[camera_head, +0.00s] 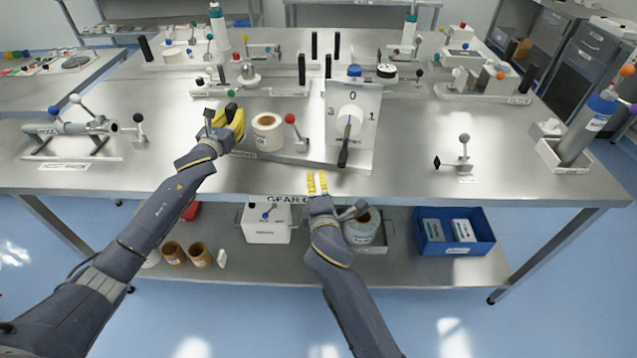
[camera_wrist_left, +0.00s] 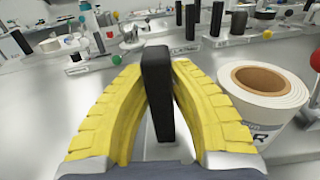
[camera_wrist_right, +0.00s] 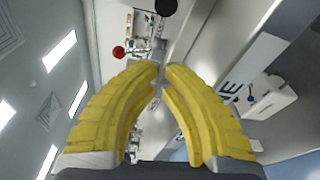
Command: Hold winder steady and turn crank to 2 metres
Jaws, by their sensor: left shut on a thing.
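The winder stands at the bench's front middle: a white roll (camera_head: 267,133), a red-knobbed lever (camera_head: 290,118) and an upright dial plate (camera_head: 366,105) marked 3, 0 and 1. Its crank has a white hub and a black handle (camera_head: 343,157) hanging toward the plate's bottom edge, hiding that part. My left gripper (camera_head: 230,112) is shut on a black upright post (camera_wrist_left: 157,85) left of the roll, which shows beside it in the left wrist view (camera_wrist_left: 265,90). My right gripper (camera_head: 317,174) is empty, fingertips nearly together, in front of the bench edge below the crank, not touching it.
Other fixtures with knobs and posts stand behind and at both sides, including a small grey-knobbed fixture (camera_head: 464,155) on the right. A lower shelf holds a white box (camera_head: 267,232) and a blue bin (camera_head: 427,243). Bare bench lies right of the dial plate.

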